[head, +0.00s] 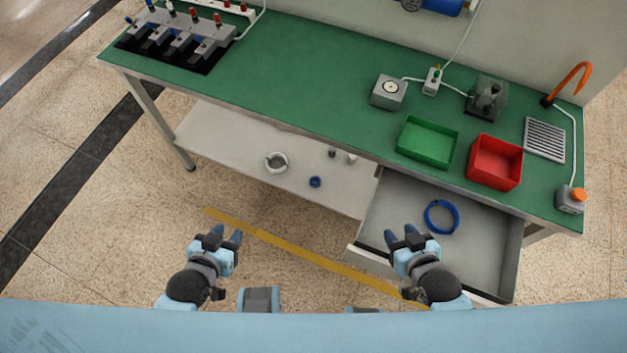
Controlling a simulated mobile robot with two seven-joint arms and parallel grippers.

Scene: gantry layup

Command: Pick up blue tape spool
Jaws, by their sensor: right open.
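A small blue ring (315,182), which looks like a tape spool, lies on the white lower shelf under the green bench. A larger thin blue ring (441,217) lies in the open grey drawer; it looks more like a coil, but I cannot tell for certain. My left gripper (227,238) is open and empty, in front of the bench and left of the small ring. My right gripper (401,236) is open and empty, near the drawer's left front corner and left of the larger ring. Neither gripper touches a ring.
The drawer (486,261) sticks out at the right. Green (427,140) and red (495,162) bins stand on the bench (300,75). A bench leg (160,125) stands at the left.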

